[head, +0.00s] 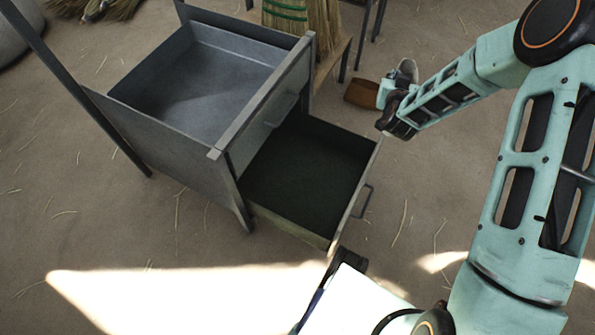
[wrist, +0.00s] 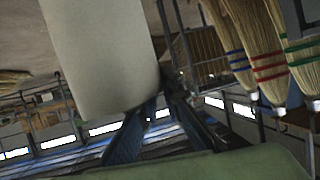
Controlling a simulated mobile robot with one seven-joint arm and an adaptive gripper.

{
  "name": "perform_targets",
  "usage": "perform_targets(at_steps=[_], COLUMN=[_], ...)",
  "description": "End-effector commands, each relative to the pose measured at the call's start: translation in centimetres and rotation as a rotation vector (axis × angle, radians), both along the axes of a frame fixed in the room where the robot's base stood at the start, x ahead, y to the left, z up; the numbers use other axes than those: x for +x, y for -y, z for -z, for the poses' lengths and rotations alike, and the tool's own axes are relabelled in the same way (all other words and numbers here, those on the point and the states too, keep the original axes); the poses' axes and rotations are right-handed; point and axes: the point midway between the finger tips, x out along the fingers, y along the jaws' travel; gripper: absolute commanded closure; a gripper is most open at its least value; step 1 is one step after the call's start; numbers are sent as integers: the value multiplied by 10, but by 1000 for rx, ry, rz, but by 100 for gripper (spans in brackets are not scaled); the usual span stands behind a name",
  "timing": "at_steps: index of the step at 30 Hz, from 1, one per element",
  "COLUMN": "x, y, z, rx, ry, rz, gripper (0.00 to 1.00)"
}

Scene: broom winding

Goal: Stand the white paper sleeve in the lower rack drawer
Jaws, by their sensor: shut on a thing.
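The white paper sleeve (wrist: 100,55) fills the upper left of the wrist view as a wide pale cylinder, its far end cut off by the frame. My gripper (wrist: 160,112) is shut on it, with dark blue fingers at its rounded lower edge. The lower rack drawer (head: 338,222) is pulled out to the right, dark inside and empty where visible. My wrist is beyond the drawer, to its upper right, apart from it.
The grey metal rack (head: 165,150) has an open, empty upper tray (head: 205,85). A brown object (head: 362,93) lies left of my wrist. Broom bristles (head: 285,15) stand behind the rack. Several banded brooms (wrist: 265,50) show in the wrist view. Straw-strewn floor right of the drawer is clear.

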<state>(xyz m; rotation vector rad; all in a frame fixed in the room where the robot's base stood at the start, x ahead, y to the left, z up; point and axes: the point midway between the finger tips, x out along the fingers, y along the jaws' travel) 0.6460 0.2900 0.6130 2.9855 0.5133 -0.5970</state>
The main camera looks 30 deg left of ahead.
Motion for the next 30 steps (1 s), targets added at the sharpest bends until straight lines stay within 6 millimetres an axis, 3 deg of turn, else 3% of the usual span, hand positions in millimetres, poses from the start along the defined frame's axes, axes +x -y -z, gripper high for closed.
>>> perform_targets(at_steps=[1, 6, 15, 24, 30], x=[-9, -32, -87, -155, -185], y=[-16, -52, -92, -102, -98], z=[18, 60, 135, 210, 239], rx=[1, 3, 5, 7, 10], ry=[-9, -7, -13, -9, -4], rz=[-7, -7, 32, 110, 149], gripper=[100, 100, 100, 100, 100])
